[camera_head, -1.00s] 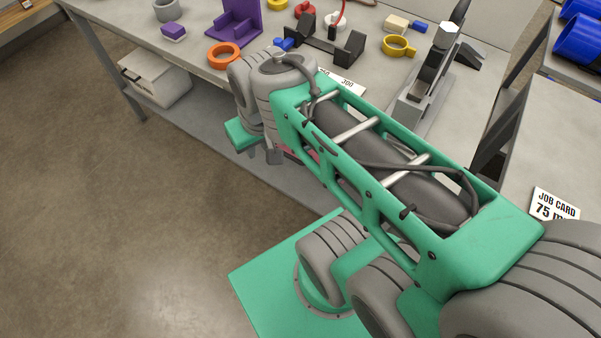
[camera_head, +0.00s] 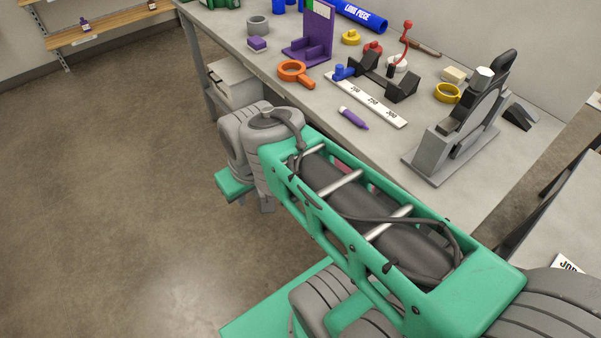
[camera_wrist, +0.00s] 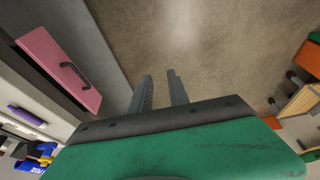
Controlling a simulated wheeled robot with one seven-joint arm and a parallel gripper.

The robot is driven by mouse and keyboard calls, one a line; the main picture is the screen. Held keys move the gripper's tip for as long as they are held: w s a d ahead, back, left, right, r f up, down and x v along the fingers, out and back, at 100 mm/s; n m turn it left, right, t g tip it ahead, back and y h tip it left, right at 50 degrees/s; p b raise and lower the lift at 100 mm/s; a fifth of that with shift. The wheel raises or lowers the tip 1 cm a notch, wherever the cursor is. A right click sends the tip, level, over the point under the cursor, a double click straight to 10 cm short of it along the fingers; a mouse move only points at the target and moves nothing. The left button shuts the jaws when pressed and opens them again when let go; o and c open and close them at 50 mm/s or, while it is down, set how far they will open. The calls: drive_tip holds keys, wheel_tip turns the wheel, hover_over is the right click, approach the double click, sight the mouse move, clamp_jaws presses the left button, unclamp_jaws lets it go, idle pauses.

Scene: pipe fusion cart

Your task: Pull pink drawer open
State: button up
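The pink drawer (camera_wrist: 57,62) shows at the left of the wrist view as a pink front with a dark bar handle (camera_wrist: 76,76). A dark strip lies between this front and the grey bench side; I cannot tell how far the drawer stands out. My gripper (camera_wrist: 161,82) is open and empty, its two grey fingers apart over bare floor. The fingers are to the right of the handle and not touching it. In the head view my arm covers most of the drawer; only a sliver of pink shows through the arm frame.
The workbench (camera_head: 300,103) carries a purple stand (camera_head: 308,45), an orange ring (camera_head: 293,71), a purple marker (camera_head: 353,118) and a grey machine (camera_head: 465,125). A pale box (camera_head: 235,82) sits under the bench. The concrete floor at the left is clear. A wooden shelf (camera_head: 110,24) is far left.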

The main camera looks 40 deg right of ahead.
drive_tip(key=w+d+f+n+t+b, duration=0.25)
drive_tip(key=d+f+b, duration=0.35)
drive_tip(key=f+b, duration=0.3)
drive_tip(key=w+d+f+n+t+b, duration=0.2)
drive_tip(key=w+d+f+b, duration=0.25)
drive_tip(key=f+b, duration=0.45)
drive_tip(key=s+d+f+n+t+h+b, duration=0.2)
drive_tip(key=d+t+b, duration=0.1)
drive_tip(key=d+b, duration=0.5)
drive_tip(key=s+d+f+n+t+h+b, duration=0.2)
drive_tip(key=d+t+b, duration=0.25)
drive_tip(key=d, duration=0.55)
drive_tip(key=shift+m+g, duration=0.25)
drive_tip(key=shift+g, duration=0.05)
drive_tip(key=b+x, duration=0.1)
drive_tip(key=x, duration=0.6)
drive_tip(key=shift+d+f, duration=0.15)
drive_tip(key=shift+f, duration=0.05)
clamp_jaws()
